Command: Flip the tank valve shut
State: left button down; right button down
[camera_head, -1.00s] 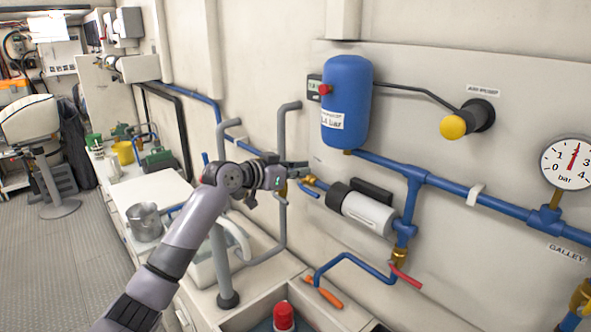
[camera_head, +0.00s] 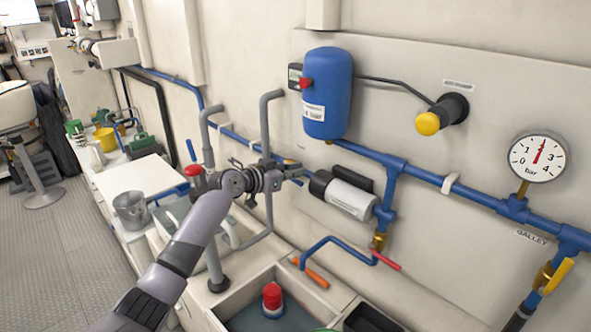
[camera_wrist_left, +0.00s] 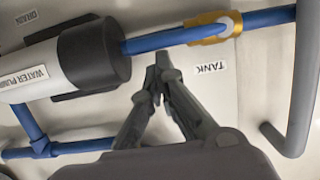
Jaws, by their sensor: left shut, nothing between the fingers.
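The tank valve (camera_wrist_left: 215,29) shows in the left wrist view as a brass body on the blue pipe beside the TANK label (camera_wrist_left: 211,68). Its blue lever (camera_wrist_left: 172,39) appears to lie along the pipe toward the water pump's black end cap. My left gripper (camera_wrist_left: 161,62) is shut and empty, its fingertips just below the lever in that view; contact cannot be told. In the head view the left gripper (camera_head: 302,172) is left of the water pump (camera_head: 349,196) and hides most of the valve. My right gripper is not in view.
A blue tank (camera_head: 327,95) hangs above the pump. Grey pipes (camera_head: 268,130) rise close by the left gripper. A red-handled valve (camera_head: 386,260) and a yellow-handled valve (camera_head: 558,276) sit lower right. A sink basin (camera_head: 235,310) lies below.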

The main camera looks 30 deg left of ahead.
pick_arm(q)
jog(key=shift+d+f+m+b, duration=0.1)
jog(key=shift+f+m+b, duration=0.15)
jog(key=shift+b, duration=0.45)
jog(key=shift+s+m, duration=0.1)
jog(key=shift+m, duration=0.15)
notch_tip(320, 180, down, 8)
jog(key=a+m+t+y+b, duration=0.1)
jog(key=m+t+y+b, duration=0.1)
jog(key=m+b, duration=0.8)
jog(key=shift+w+t+y+b, duration=0.2)
jog(key=shift+t+y+b, duration=0.2)
jog(key=shift+y, duration=0.1)
